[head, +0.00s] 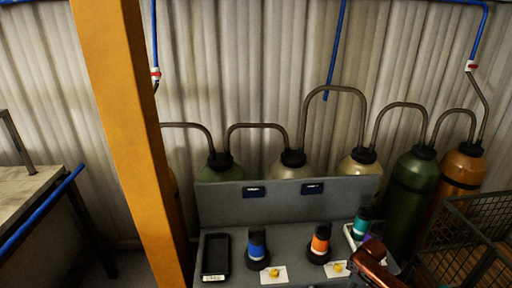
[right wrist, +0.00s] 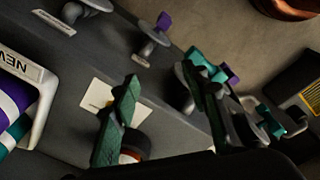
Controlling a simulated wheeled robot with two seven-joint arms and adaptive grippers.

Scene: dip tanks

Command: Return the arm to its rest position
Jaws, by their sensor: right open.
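My right gripper (right wrist: 160,78) shows in the right wrist view with its two dark green fingers spread apart and nothing held between them. It is over the grey bench (head: 215,225), near a white card (right wrist: 98,92) that lies partly behind the left finger. In the head view my right arm (head: 376,262) comes in at the lower right, over the bench's right end; its fingers are not clear there. My left arm and gripper are not in view.
A black handheld device (head: 216,256), a blue-banded piece (head: 257,246) and an orange-banded piece (head: 320,240) stand on the bench. A teal piece (head: 361,222) is by a white tray (head: 351,236). Gas cylinders (head: 412,180) stand behind, a wire cage (head: 470,240) right, an orange post (head: 125,120) left.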

